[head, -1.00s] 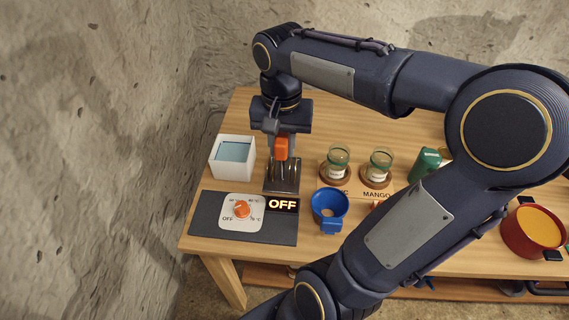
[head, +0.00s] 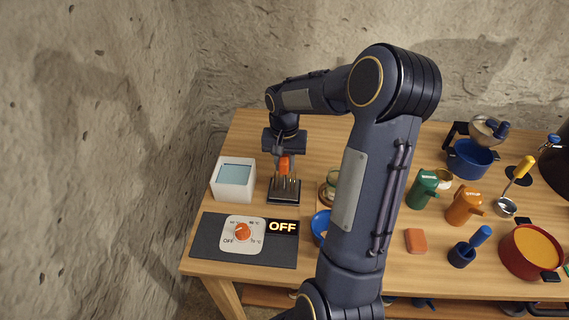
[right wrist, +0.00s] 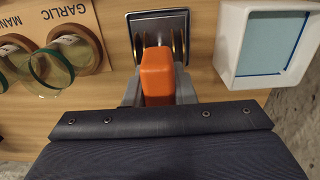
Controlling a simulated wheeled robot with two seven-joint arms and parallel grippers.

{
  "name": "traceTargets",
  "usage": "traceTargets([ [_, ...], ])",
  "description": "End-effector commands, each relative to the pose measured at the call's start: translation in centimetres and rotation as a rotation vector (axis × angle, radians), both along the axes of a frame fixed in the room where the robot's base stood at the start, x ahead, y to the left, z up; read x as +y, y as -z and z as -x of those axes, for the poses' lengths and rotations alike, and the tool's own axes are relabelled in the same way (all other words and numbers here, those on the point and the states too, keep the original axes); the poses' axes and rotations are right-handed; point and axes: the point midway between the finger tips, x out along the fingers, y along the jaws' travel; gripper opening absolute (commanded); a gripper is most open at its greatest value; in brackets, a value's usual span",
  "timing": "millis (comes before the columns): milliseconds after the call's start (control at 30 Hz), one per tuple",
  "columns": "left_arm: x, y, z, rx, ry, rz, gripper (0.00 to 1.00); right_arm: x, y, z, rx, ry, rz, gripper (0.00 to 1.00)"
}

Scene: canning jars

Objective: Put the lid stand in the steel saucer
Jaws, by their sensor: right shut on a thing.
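The lid stand (head: 284,184), with several gold-edged lids upright in it, is at the left part of the table. My right gripper (head: 284,160) is above it, pointing down, shut on the stand's orange handle (right wrist: 157,72). The square steel saucer (right wrist: 132,14) shows its bright rim around the stand's foot in the right wrist view; in the head view its edge (head: 284,202) lies directly below the lids. I cannot tell whether the stand rests on the saucer's floor or hangs slightly above it. My left gripper is not in view.
A white open box (head: 233,193) stands close left. A dark panel with an orange knob (head: 242,232) and an OFF display (head: 282,227) lies in front. Glass jars (right wrist: 50,70) stand to the right, mostly behind my arm, with a blue funnel (head: 319,226).

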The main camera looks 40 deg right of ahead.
Motion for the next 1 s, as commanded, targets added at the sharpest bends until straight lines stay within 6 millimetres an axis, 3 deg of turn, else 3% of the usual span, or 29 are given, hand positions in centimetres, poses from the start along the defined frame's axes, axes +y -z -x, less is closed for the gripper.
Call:
traceTargets([
  [467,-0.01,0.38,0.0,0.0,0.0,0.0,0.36,0.03,1.34,0.0,-0.003,0.0,0.0,0.0],
  [500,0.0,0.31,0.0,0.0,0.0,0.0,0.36,0.04,1.28,0.01,-0.001,0.0,0.0,0.26],
  [633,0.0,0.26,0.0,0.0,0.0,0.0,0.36,0.04,1.23,0.02,-0.001,0.0,0.0,0.43],
  [1000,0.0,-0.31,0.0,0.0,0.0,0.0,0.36,0.02,0.54,0.01,-0.002,0.001,-0.001,0.45],
])
